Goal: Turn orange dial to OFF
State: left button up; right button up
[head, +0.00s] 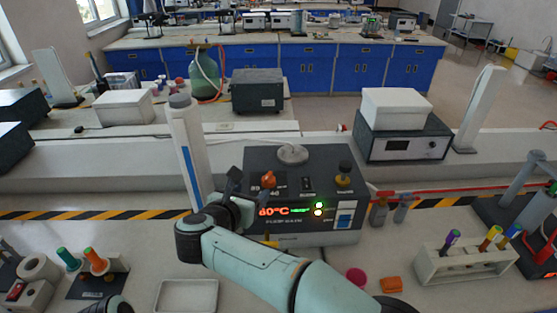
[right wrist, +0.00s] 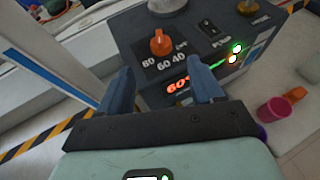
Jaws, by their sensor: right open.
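The orange dial (head: 268,179) is on the top panel of a dark control box (head: 325,160). In the right wrist view the dial (right wrist: 162,43) stands up from a black plate with white numbers, including 60 and 40; its setting is too small to read surely. The box's red display (head: 273,212) reads 60°C. My right gripper (head: 246,184) is open and empty, just left of the dial in the head view. In the right wrist view its two fingers (right wrist: 160,75) are spread, with the dial beyond the tips, apart from them. My left gripper is not recognizable in view.
A black switch (head: 307,184) and a dark yellow knob (head: 344,174) share the panel. A tall white post (head: 188,140) stands left of the gripper. Green and yellow lights (head: 319,209) glow on the front. A test-tube rack (head: 467,262) stands right; a pink cup (head: 356,276) is nearer.

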aim_at(268, 177)
jog(key=p+x, duration=0.1)
jog(key=x, duration=0.3)
jog(key=p+x, duration=0.1)
jog(key=x, duration=0.3)
jog(key=p+x, duration=0.1)
jog(key=x, duration=0.3)
jog(key=shift+w+d+r, duration=0.15)
jog(key=shift+w, duration=0.35)
jog(key=shift+w+d+f, duration=0.15)
jog(key=shift+w+f, duration=0.15)
jog(key=shift+w, duration=0.05)
pick_arm(q)
jog(key=w+r, duration=0.1)
jog(key=r, duration=0.1)
jog(key=w+r, duration=0.2)
jog(key=shift+d, duration=0.1)
pick_arm(e)
jog(key=shift+s, duration=0.1)
jog(key=shift+c, duration=0.3)
jog(key=c, duration=0.9)
